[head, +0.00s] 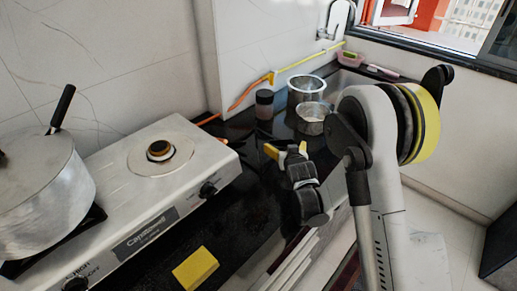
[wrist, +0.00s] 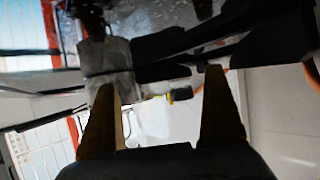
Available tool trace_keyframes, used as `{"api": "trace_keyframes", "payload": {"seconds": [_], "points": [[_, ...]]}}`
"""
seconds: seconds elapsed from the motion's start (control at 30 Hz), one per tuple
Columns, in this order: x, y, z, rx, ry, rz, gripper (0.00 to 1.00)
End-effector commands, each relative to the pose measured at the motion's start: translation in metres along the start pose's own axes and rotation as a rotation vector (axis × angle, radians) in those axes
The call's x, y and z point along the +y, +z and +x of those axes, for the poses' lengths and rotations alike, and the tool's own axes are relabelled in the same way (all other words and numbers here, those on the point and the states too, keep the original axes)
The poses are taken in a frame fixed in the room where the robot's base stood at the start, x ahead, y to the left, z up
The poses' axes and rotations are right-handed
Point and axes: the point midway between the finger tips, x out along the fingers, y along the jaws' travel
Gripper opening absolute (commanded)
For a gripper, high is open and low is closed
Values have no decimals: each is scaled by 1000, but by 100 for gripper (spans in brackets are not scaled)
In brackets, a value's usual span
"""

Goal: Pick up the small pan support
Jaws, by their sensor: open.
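My gripper (head: 287,150) is open over the dark countertop, right of the stove, with its two yellow fingertips apart. In the wrist view, the open fingers (wrist: 160,80) have nothing gripped between them. Black bars (wrist: 163,44) cross just beyond the fingertips in the wrist view. They look like arms of the small pan support, but I cannot be sure, and I cannot tell whether a finger touches them. In the head view, the small pan support is hard to pick out against the dark counter. The stove's right burner (head: 160,150) is bare.
The stove (head: 125,185) stands at left with a large pot (head: 40,190) on it. A dark bottle (head: 264,104) and two steel pots (head: 306,88) (head: 312,117) stand beyond my gripper. A yellow sponge (head: 195,269) lies on the near counter. An orange-yellow stick (head: 250,92) leans on the wall.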

Motion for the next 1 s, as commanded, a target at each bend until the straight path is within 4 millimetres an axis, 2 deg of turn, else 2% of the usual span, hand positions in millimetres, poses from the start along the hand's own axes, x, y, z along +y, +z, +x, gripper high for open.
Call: {"api": "trace_keyframes", "payload": {"seconds": [0.33, 0.63, 0.8, 0.83, 1.0], "points": [[-4, -3, 48, 0, 0, -1, 100], [-4, -5, 52, 0, 0, 0, 100], [-4, -5, 52, 0, 0, -1, 48], [-4, -5, 52, -1, 0, 0, 42], [-4, -6, 52, 1, 0, 1, 41]]}}
